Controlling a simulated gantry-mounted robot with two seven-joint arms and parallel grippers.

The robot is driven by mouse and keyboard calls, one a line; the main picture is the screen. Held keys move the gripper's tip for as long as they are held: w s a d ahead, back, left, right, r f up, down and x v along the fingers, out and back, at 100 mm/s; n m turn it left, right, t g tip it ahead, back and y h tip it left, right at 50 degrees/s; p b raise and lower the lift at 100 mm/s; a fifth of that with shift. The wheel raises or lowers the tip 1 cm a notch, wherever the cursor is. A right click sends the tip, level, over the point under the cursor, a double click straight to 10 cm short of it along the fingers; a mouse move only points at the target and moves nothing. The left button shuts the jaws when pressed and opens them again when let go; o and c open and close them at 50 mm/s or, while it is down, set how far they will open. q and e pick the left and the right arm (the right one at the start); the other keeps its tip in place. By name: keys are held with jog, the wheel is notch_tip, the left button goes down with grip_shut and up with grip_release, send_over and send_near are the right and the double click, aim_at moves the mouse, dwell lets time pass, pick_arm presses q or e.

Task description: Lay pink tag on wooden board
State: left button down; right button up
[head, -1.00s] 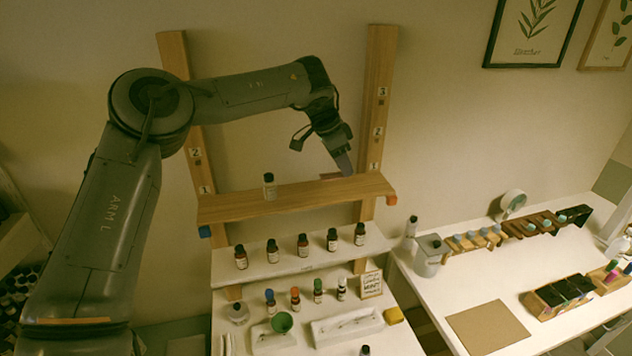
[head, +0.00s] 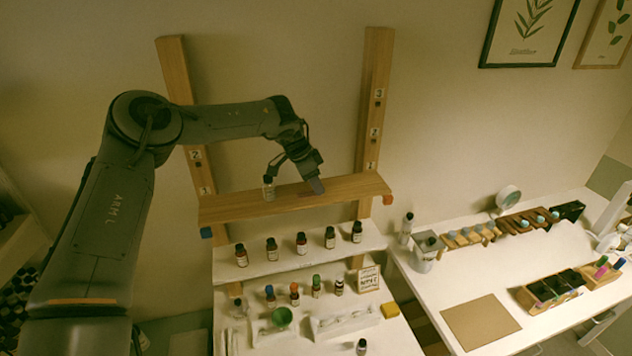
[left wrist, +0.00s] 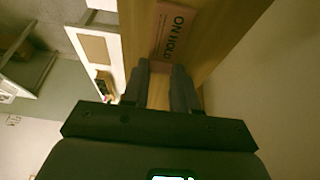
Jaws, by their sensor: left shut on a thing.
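The pink tag reads "ON HOLD" in the left wrist view (left wrist: 174,34), just beyond the fingertips, with the wooden board (left wrist: 233,22) behind it. My left gripper (left wrist: 161,72) is shut on the tag's near edge. In the head view, my left gripper (head: 317,186) points down over the middle-right of the wooden board (head: 350,188), the upper shelf between two posts. The tag shows only as a small dark reddish patch (head: 305,195) there. I cannot tell whether it touches the board. My right gripper is not in view.
Several brown bottles stand on the white shelf (head: 285,268) below. A white table (head: 430,300) with a brown mat (head: 481,322) is at the right. The board's right end is clear.

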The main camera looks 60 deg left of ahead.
aim_at(301, 195)
pick_arm(q)
jog(key=c, duration=0.8)
grip_release()
jog(key=b+v, duration=0.1)
jog(key=v, duration=1.1)
jog(key=shift+b, duration=0.4)
